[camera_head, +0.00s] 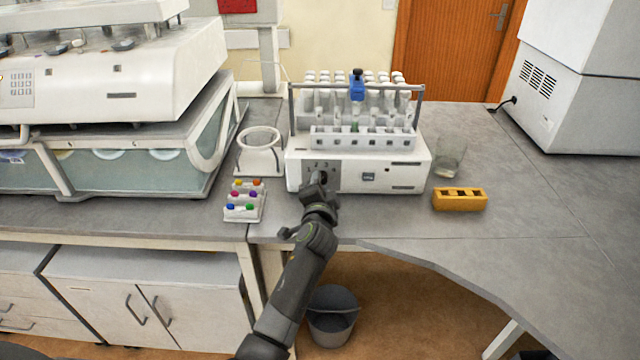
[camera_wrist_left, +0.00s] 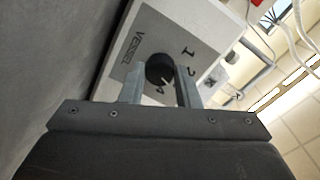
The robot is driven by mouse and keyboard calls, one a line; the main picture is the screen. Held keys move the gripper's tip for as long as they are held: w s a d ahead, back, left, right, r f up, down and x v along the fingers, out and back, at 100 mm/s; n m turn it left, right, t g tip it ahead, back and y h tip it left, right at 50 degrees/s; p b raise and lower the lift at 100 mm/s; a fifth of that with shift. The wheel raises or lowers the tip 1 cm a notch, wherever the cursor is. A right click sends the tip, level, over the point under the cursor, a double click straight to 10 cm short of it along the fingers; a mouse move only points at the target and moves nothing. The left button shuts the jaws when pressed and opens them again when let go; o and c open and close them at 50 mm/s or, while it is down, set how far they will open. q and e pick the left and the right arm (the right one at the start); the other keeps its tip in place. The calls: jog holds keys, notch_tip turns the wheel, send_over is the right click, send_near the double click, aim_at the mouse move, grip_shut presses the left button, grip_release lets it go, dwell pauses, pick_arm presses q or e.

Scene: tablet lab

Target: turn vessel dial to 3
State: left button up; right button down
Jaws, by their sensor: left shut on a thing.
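The vessel dial (camera_wrist_left: 158,68) is a round black knob on a grey panel marked VESSEL (camera_wrist_left: 140,45) in the left wrist view. The numbers 1, 2 and 4 show around it; a 3 is not clearly visible. The panel is on the front of the white tester (camera_head: 400,178) in the head view. My left gripper (camera_head: 318,180) reaches this panel and hides the knob there. In the wrist view its fingers (camera_wrist_left: 158,82) are on either side of the knob, shut on it. I cannot tell where the pointer stands. My right gripper is not in view.
Vials in a rack (camera_head: 362,138) stand on the tester. A white ring-shaped holder (camera_head: 260,158) and a tray of coloured caps (camera_head: 243,205) are left of it. A glass beaker (camera_head: 450,158) and a yellow block (camera_head: 460,199) are to the right. The bench farther right is clear.

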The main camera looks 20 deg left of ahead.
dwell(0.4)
pick_arm(q)
jog(key=o, duration=1)
